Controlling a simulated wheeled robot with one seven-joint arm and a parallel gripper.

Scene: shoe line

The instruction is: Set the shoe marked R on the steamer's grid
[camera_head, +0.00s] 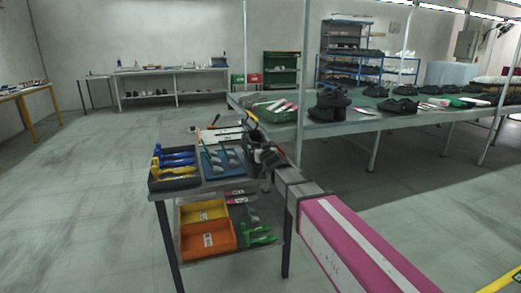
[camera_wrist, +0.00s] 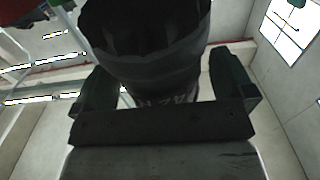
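My gripper (camera_head: 265,154) is at the end of my arm, above the right side of the small trolley table. In the wrist view, its two dark fingers (camera_wrist: 164,90) stand on either side of a black shoe (camera_wrist: 145,45) and appear to hold it. Small pale lettering shows low on the shoe, near my palm, and seems to include an R. The shoe's upper part runs out of the wrist view. In the head view the held shoe is small and dark against the gripper and hard to make out. I cannot pick out the steamer or its grid.
The small table (camera_head: 212,184) holds a dark tray with blue and yellow tools (camera_head: 173,158) and a blue tray (camera_head: 222,160). Orange bins (camera_head: 207,238) sit on its lower shelf. A long green-topped table (camera_head: 385,117) with several dark shoes (camera_head: 330,104) stands behind. Floor at left is clear.

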